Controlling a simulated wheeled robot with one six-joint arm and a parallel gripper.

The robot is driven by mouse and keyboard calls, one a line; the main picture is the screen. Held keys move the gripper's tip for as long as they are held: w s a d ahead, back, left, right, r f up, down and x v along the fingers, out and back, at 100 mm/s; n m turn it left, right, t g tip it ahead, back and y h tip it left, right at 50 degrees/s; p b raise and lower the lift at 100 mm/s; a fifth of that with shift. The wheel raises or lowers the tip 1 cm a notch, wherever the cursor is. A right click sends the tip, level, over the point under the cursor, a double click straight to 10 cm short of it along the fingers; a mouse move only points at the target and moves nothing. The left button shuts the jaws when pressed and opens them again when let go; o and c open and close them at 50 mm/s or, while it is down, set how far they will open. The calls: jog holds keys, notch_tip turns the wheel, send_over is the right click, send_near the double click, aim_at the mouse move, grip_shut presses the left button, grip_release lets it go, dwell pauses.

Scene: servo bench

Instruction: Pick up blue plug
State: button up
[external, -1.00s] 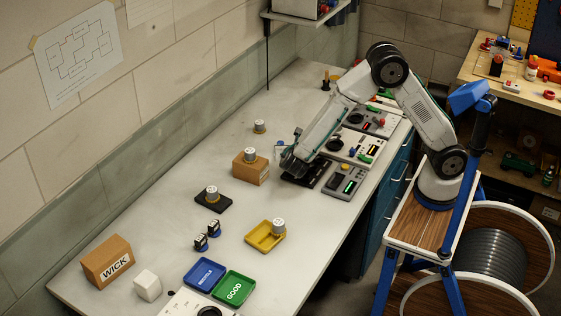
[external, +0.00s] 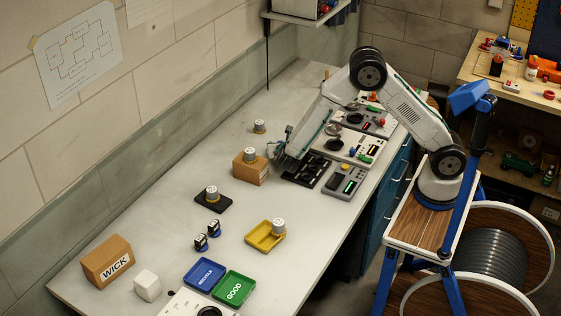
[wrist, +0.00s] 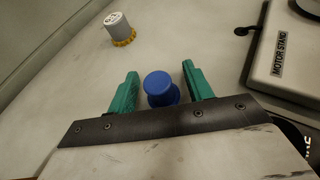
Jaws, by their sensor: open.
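The blue plug (wrist: 161,88) stands on the bench in the wrist view, a round knob-like piece with a wide top. My gripper (wrist: 160,70) is open, with one green finger on each side of the plug. Gaps show between the plug and both fingers. The plug's lower part is partly hidden by the dark edge of my gripper. In the external view, my gripper (external: 277,148) is low over the bench beside the cardboard box, and I cannot make out the plug there.
A silver cylinder with a yellow base (wrist: 119,28) stands beyond the left finger. The motor stand (wrist: 290,50) is at the right. A cardboard box (external: 250,170) carrying another cylinder and a black slotted tray (external: 308,172) are close to my gripper. A yellow tray (external: 262,236) stands nearer.

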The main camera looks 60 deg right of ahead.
jog(key=shift+w+d+f, duration=0.2)
jog(key=shift+w+d, duration=0.1)
jog(key=shift+d, duration=0.1)
jog(key=c, duration=1.1)
jog(key=shift+r, duration=0.15)
